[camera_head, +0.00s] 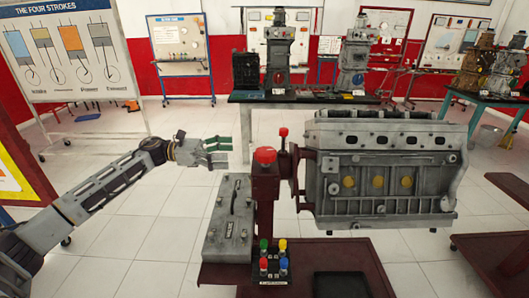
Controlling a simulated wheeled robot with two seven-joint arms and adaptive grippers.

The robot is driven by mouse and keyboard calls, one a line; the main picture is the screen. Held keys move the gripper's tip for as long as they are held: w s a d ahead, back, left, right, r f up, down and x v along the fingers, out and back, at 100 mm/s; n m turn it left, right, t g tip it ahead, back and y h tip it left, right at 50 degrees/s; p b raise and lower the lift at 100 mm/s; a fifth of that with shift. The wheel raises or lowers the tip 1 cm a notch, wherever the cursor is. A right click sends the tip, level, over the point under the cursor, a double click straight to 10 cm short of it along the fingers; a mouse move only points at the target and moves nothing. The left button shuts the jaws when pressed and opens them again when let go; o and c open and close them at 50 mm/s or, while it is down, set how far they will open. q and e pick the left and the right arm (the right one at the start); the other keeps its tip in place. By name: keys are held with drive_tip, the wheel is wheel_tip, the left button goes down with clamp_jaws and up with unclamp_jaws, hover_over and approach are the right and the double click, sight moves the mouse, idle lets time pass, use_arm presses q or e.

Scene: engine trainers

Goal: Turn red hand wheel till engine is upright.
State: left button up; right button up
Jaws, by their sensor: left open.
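The grey engine (385,172) hangs on the right side of a dark red stand (265,195), its long axis running left to right. Yellow round plugs line its near side. On the post's top is a red round part (265,155), and just right of it a red knob (283,132) stands on a short upright rod. Which of these belongs to the hand wheel is hard to tell. My left gripper (218,152) comes in from the left, open and empty, with its fingers pointing right. It appears apart from the red parts. My right gripper is out of view.
A grey box (230,220) stands left of the post. Colored buttons (273,258) and a black tray (342,285) are in front. A black-topped table (310,97) with engine models stands behind. Open tiled floor (150,245) lies at left.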

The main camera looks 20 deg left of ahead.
sight(265, 150)
use_arm(q)
drive_tip(key=p+x, duration=0.1)
drive_tip(key=x, duration=1)
drive_tip(key=shift+d, duration=0.15)
drive_tip(key=shift+w+d, duration=0.2)
drive_tip(key=shift+d, duration=0.15)
drive_tip(key=c, duration=1)
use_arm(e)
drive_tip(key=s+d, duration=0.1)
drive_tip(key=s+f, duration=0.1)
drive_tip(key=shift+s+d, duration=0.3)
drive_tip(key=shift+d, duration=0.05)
